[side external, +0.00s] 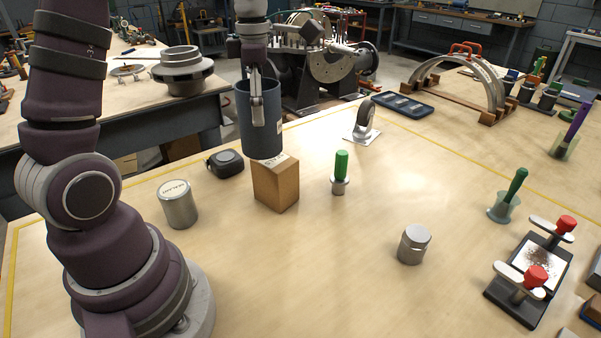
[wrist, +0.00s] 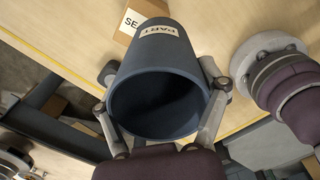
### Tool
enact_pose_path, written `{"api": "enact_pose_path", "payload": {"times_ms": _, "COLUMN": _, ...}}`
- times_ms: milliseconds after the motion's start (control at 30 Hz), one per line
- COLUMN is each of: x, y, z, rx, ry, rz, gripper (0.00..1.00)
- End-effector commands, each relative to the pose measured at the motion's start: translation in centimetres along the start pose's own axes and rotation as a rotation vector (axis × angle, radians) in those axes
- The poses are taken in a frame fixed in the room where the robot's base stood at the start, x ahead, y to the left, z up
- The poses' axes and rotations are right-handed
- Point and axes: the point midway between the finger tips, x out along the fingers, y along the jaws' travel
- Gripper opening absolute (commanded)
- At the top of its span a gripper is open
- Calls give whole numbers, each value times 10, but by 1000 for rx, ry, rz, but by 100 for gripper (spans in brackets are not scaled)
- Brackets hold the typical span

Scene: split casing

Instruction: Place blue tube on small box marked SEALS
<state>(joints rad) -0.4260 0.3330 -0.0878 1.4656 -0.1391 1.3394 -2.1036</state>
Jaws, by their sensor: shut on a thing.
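The blue tube (side external: 243,128) is held upright in my gripper (side external: 258,113), whose near finger lies against its outer wall; the far finger is hidden. In the wrist view both fingers flank the tube (wrist: 128,78), which shows an open end and a PART label. The small cardboard box (side external: 276,189) stands on the table. The tube's lower end appears close to the box top in the side view; contact cannot be told. In the wrist view the box (wrist: 148,9) shows beyond the tube, with its label partly hidden and "SE" readable.
A black tape measure (side external: 225,163) and a grey labelled can (side external: 178,204) are left of the box. A green-handled tool (side external: 341,168) stands to its right, with a caster (side external: 366,122) behind. A metal cylinder (side external: 413,244) stands farther right. The front middle table is clear.

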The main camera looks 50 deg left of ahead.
Motion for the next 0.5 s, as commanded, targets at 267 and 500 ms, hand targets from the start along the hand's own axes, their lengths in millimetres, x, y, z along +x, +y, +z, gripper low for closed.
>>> {"api": "enact_pose_path", "payload": {"times_ms": 267, "x": 5, "y": 27, "z": 20, "rx": 1, "ry": 2, "rz": 1, "gripper": 36}}
{"api": "enact_pose_path", "payload": {"times_ms": 500, "x": 39, "y": 26, "z": 19, "rx": 1, "ry": 1, "rz": 2, "gripper": 36}}
